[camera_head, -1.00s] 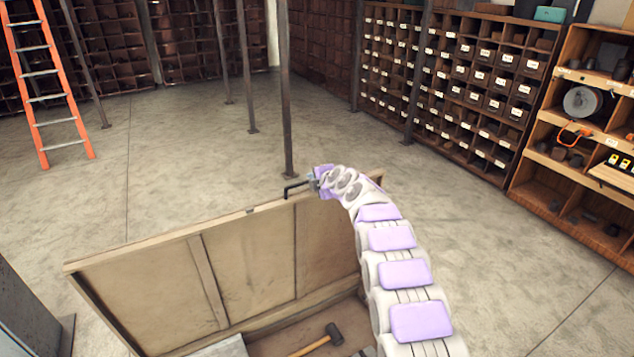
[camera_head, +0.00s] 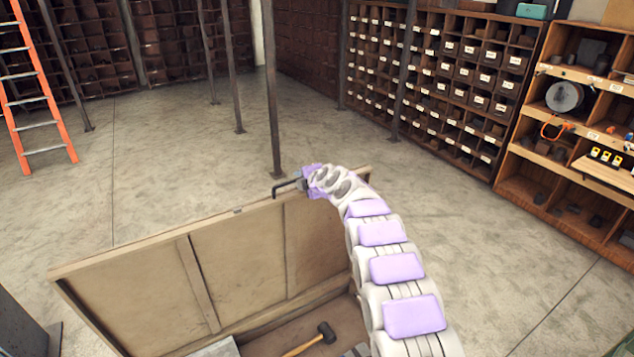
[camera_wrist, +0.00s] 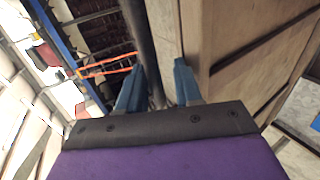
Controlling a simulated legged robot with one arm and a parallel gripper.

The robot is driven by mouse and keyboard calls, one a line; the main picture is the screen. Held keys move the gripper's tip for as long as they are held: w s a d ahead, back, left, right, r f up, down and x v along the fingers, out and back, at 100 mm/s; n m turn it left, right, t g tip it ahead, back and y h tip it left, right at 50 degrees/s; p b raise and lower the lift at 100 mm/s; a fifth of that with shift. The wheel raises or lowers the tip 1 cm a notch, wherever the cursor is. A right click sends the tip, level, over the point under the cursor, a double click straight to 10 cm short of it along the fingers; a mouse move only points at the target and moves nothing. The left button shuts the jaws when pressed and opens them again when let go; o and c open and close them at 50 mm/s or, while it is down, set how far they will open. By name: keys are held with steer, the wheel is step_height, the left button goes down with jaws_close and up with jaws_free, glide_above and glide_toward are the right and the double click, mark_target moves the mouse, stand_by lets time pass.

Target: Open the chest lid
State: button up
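The wooden chest lid (camera_head: 235,262) stands raised, with its ribbed inner face towards me in the head view. Part of the chest's open inside (camera_head: 335,318) shows below it at the bottom of the picture. My gripper (camera_head: 287,187) is at the lid's top edge, near its right end. In the wrist view my gripper (camera_wrist: 157,85) has its two blue fingers apart, with nothing seen clamped between them. The lid (camera_wrist: 235,35) fills the right side there, beside and behind the right finger. Whether a finger touches the lid cannot be told. My arm hides the chest's right part.
A hammer (camera_head: 312,338) lies inside the chest. A thin metal post (camera_head: 271,90) stands on the floor behind the lid. An orange ladder (camera_head: 35,90) is at far left, and shelving (camera_head: 440,80) lines the right. Floor (camera_head: 165,165) beyond the lid is clear.

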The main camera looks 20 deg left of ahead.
steer(key=b+v, duration=0.5)
steer(key=v, duration=1.1)
steer(key=shift+d+r+b, duration=0.25)
steer(key=shift+r+b, duration=0.05)
steer(key=shift+s, duration=0.1)
